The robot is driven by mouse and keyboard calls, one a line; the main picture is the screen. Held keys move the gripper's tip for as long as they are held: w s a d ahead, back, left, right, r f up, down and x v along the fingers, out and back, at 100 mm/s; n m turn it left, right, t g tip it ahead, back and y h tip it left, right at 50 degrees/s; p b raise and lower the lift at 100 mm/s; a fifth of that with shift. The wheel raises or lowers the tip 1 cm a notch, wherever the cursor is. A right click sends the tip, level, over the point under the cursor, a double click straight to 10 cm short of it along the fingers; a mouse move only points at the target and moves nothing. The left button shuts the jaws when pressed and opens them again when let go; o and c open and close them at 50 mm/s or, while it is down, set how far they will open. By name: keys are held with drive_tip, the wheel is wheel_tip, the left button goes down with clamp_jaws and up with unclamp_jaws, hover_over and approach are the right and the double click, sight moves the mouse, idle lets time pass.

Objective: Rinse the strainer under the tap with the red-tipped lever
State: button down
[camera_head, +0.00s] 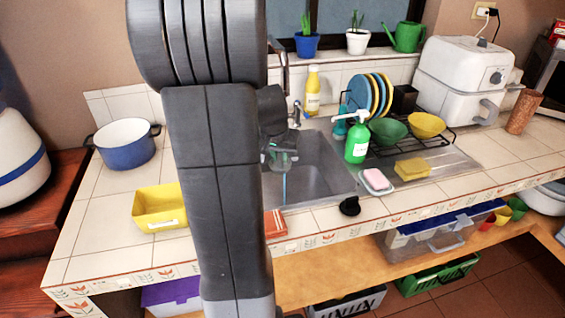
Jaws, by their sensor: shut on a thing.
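My gripper (278,146) is over the sink (318,178), partly hidden behind my arm. It is shut on a small, dark greenish, see-through thing (285,160), which looks like the strainer; its shape is hard to make out. A thin blue streak (285,188), perhaps running water, drops below it into the basin. A tall grey tap spout (284,60) rises at the back of the sink, mostly hidden by my arm. A small tap part (297,112) with a bluish tip stands behind the basin. I cannot make out a red-tipped lever.
A yellow tub (160,207) and a blue pot (124,145) stand left. A yellow bottle (312,92) stands behind the sink.

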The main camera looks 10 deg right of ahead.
sight(271, 168)
drive_tip(key=s+a+b, duration=0.1)
drive_tip(key=s+a, duration=0.2)
drive_tip(key=s, duration=0.2)
drive_tip(key=shift+s+a+b, duration=0.15)
drive_tip(key=shift+a+b, duration=0.1)
drive_tip(key=shift+b, duration=0.15)
idle(1.2)
drive_tip(key=s+a+r+p, duration=0.2)
drive_tip(key=s+r, duration=0.2)
drive_tip(key=shift+a, duration=0.4)
drive_tip(key=shift+d, duration=0.1)
idle(0.5)
